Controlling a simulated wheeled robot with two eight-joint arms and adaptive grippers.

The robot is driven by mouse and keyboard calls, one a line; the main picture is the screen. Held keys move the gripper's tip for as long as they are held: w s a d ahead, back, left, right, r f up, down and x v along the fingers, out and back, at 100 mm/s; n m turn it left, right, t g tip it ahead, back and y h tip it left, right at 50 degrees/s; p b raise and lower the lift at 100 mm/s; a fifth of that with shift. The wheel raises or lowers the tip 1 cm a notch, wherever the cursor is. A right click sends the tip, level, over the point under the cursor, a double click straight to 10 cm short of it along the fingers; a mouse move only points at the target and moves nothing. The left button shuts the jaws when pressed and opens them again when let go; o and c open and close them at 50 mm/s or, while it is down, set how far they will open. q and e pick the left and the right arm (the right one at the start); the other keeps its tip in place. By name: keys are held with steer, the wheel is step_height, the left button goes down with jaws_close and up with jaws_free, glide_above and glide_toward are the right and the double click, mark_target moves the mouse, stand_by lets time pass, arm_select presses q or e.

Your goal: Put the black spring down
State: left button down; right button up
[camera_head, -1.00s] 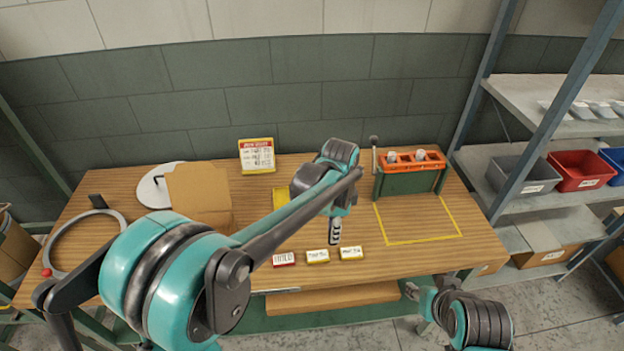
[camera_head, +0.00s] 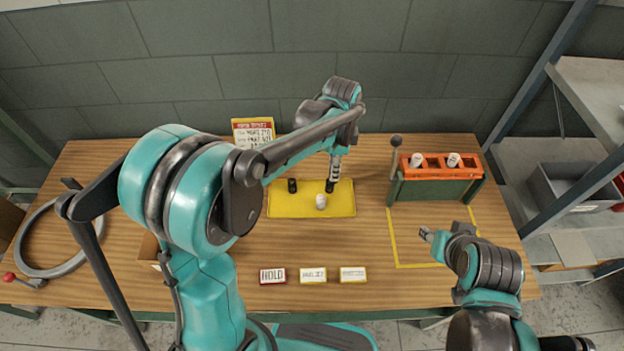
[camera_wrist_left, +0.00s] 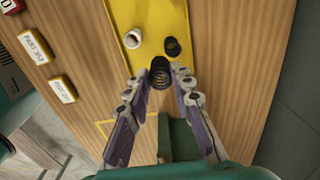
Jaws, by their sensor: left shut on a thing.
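My left gripper (camera_head: 334,166) points down over the yellow tray (camera_head: 275,208). It is shut on a black spring (camera_head: 330,187) near the tray's middle right; whether the spring touches the tray I cannot tell. In the left wrist view the held spring (camera_wrist_left: 160,72) shows between the fingertips of my left gripper (camera_wrist_left: 160,85). A second black spring (camera_head: 292,185) stands on the tray to the left. A white spring (camera_head: 320,202) stands nearer the front. My right gripper (camera_head: 428,235) hangs empty over the table's right side; its finger opening is too small to judge.
A green stand with an orange rack (camera_head: 435,165) holding white pieces and a lever (camera_head: 395,145) stands to the right. Several label blocks, one reading HOLD (camera_head: 272,275), line the front. A grey ring (camera_head: 55,240) lies at left. A yellow-outlined area (camera_head: 410,250) looks clear.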

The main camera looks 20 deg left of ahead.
arm_select(q)
steer(key=shift+w+a+f+b, duration=0.1)
steer(key=shift+a+f+b, duration=0.4)
steer(key=shift+a+f, duration=0.75)
steer(key=shift+w+a+f+b, duration=0.1)
steer(key=shift+a+f+b, duration=0.4)
steer(key=shift+a+f, duration=0.75)
steer(key=shift+w+a+f+b, duration=0.1)
steer(key=shift+a+f+b, duration=0.6)
steer(key=shift+f, duration=0.85)
steer(key=shift+s+a, duration=0.1)
steer(key=shift+a, duration=0.05)
steer(key=shift+f, duration=0.15)
steer(key=c, duration=1.3)
jaws_free()
